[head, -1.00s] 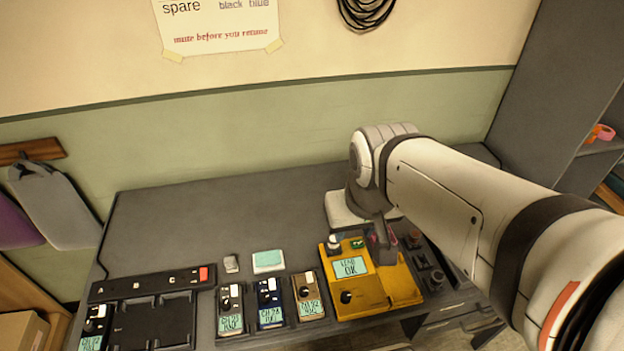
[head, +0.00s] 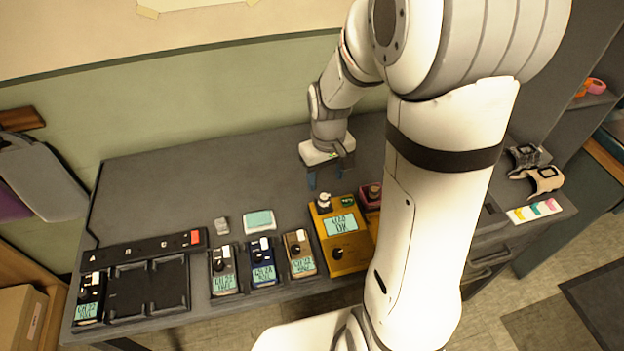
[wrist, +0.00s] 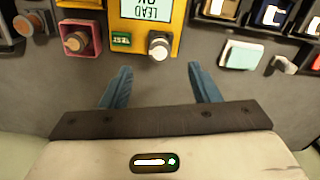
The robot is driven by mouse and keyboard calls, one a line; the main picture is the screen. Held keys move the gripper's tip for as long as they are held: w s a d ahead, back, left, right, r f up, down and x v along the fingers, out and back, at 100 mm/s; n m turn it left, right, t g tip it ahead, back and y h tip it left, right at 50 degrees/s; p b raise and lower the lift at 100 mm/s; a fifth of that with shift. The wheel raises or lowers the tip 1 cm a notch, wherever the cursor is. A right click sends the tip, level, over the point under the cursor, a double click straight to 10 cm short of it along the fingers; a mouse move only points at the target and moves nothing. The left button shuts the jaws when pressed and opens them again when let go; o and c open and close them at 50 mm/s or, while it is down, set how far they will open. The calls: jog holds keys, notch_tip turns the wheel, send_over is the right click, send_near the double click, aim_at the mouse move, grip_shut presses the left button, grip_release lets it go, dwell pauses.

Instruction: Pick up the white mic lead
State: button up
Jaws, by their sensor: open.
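A short plug with a white top, which looks like the white mic lead (head: 324,203), stands at the back left corner of the yellow tester (head: 346,262). Its screen reads "LEAD OK". In the wrist view the white plug (wrist: 158,45) stands upright beside a green "TEST" label, just beyond my fingertips and roughly centred between them. My gripper (head: 328,180) is open and empty, its blue fingers pointing down behind the tester. In the wrist view the gripper (wrist: 160,72) has bare grey desk between its fingers. I cannot see any cable on the plug.
A pink-rimmed holder (wrist: 78,40) with a brownish plug stands close beside the tester. Several small packs with screens, a black charger tray (head: 148,290) and a pale green block (head: 260,221) lie left of it. The desk's back left is clear.

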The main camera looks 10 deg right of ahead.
aim_at(324, 196)
jog(key=f, duration=0.5)
jog(key=f+p, duration=0.1)
jog(key=f, duration=0.2)
jog(key=shift+w+f, duration=0.15)
jog(key=shift+w, duration=0.15)
jog(key=c, duration=1.2)
jog(key=shift+o, duration=0.2)
